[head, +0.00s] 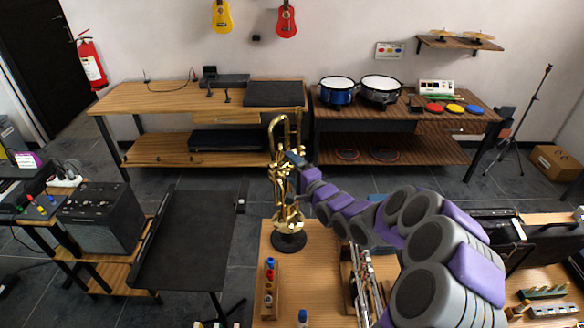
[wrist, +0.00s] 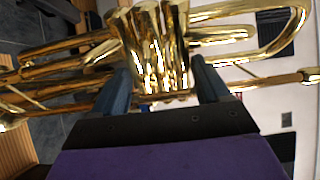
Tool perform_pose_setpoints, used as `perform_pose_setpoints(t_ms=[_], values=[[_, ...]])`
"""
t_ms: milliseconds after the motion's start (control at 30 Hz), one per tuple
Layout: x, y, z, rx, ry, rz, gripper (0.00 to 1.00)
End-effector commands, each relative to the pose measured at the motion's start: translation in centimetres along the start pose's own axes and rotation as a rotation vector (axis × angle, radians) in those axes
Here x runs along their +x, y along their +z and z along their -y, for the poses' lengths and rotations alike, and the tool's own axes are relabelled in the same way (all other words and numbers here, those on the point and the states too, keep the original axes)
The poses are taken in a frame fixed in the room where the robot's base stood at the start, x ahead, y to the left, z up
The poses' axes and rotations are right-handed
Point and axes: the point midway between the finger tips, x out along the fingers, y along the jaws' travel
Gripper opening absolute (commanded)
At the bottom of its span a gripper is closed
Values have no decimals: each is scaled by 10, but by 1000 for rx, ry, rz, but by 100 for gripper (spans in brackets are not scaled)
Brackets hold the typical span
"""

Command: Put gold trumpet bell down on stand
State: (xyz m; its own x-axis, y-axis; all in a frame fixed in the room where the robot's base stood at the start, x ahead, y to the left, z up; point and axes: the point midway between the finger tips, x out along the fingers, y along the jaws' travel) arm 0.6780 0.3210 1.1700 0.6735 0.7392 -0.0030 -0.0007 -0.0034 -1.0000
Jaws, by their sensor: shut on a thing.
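The gold trumpet (head: 283,185) is held upright in my gripper (head: 297,160), with its bell (head: 289,222) facing down. The bell end is at the dark round stand (head: 289,242) on the wooden table; I cannot tell whether they touch. In the wrist view, the trumpet's valves (wrist: 155,45) lie between the two fingers of my gripper (wrist: 162,85), which is shut on them. The stand does not show in the wrist view.
A rack of small bottles (head: 269,287) stands on the same wooden table (head: 310,262), in front of the stand. A silver instrument (head: 363,285) lies to the right, partly behind my arm. A black music stand (head: 187,240) is to the left.

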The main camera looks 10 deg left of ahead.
Motion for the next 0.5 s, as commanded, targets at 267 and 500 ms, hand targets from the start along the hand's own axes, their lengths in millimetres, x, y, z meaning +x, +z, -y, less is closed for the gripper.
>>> perform_pose_setpoints(t_ms=[267,500], values=[[-1,2,0,0,-4,0,20],[-1,2,-4,1,-4,0,20]])
